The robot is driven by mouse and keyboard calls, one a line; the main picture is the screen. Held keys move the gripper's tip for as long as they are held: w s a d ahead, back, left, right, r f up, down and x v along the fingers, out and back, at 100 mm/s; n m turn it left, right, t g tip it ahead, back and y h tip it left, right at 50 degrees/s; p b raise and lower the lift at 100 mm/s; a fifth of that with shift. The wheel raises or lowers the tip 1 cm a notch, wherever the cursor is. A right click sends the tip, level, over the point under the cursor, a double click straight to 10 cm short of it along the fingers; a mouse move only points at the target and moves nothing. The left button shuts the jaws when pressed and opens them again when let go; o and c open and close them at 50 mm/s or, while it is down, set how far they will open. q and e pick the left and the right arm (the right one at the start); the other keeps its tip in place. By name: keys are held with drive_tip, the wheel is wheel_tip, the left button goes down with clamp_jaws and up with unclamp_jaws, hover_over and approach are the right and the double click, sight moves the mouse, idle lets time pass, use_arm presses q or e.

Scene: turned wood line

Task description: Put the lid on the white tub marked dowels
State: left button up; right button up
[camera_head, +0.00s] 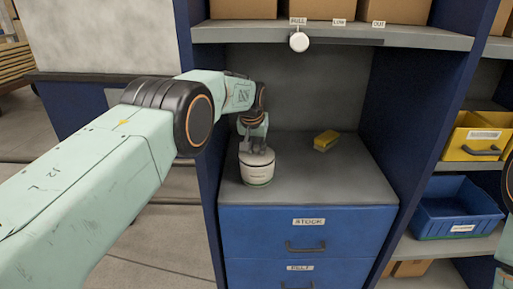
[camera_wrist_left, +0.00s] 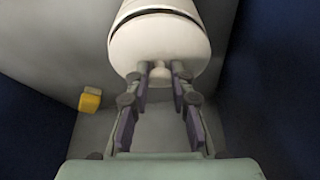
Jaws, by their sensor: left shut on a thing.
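The white tub (camera_head: 257,176) stands upright on the grey counter top, near its left side. Small print on its front is too small to read. The white lid (camera_head: 257,157) is on top of the tub, and in the left wrist view the lid (camera_wrist_left: 160,42) shows a dark line between it and the tub (camera_wrist_left: 172,5). I cannot tell whether it is fully seated. My left gripper (camera_head: 254,146) is above the lid, its fingers shut on the lid's small knob, seen in the left wrist view (camera_wrist_left: 162,74). My right gripper is out of view.
A yellow block (camera_head: 326,140) lies on the counter to the right of the tub. Blue side walls and a shelf (camera_head: 350,36) above enclose the counter. A round white thing (camera_head: 299,42) hangs at the shelf's front edge. Blue drawers (camera_head: 307,228) are below; the front right counter is clear.

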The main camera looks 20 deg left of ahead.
use_arm(q)
drive_tip(key=shift+s+r, duration=0.15)
idle(0.3)
drive_tip(key=shift+d+r+p, duration=0.15)
drive_tip(key=shift+p, duration=0.15)
drive_tip(key=shift+f, duration=0.3)
idle(1.2)
drive_tip(key=o, duration=1)
drive_tip(key=o, duration=0.4)
